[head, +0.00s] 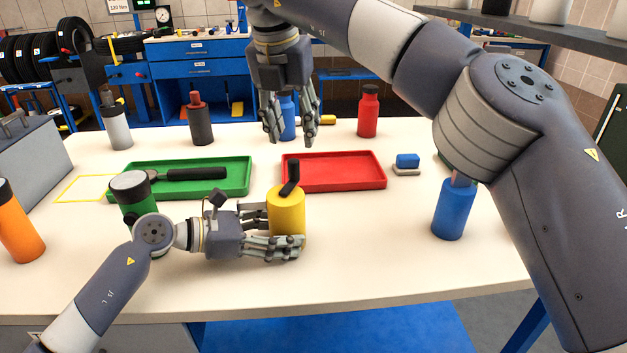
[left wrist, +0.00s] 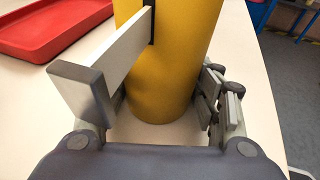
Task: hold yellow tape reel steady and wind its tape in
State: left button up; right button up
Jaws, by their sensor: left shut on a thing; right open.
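The yellow tape reel (head: 286,207) stands upright on the white table, in front of the red tray. A black crank handle (head: 291,178) sticks up from its top. My left gripper (head: 284,247) is low at the table, shut around the reel's lower body. The left wrist view shows the yellow reel (left wrist: 170,60) between the fingers, with a flat grey strip, perhaps its tape, crossing in front on the left. My right gripper (head: 291,130) is open and empty, above the table behind the reel. The reel's near lower side is partly hidden by my left fingers.
A green tray (head: 240,176) with a black-handled tool lies left, a red tray (head: 335,172) behind the reel. A green-and-black container (head: 135,200) stands close to my left arm. Blue (head: 453,210), orange (head: 18,225) and red (head: 368,112) bottles stand around. The front table area is clear.

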aim_at(292, 162)
jog(key=shift+m, duration=0.4)
jog(key=shift+f, duration=4.4)
jog(key=c, duration=0.8)
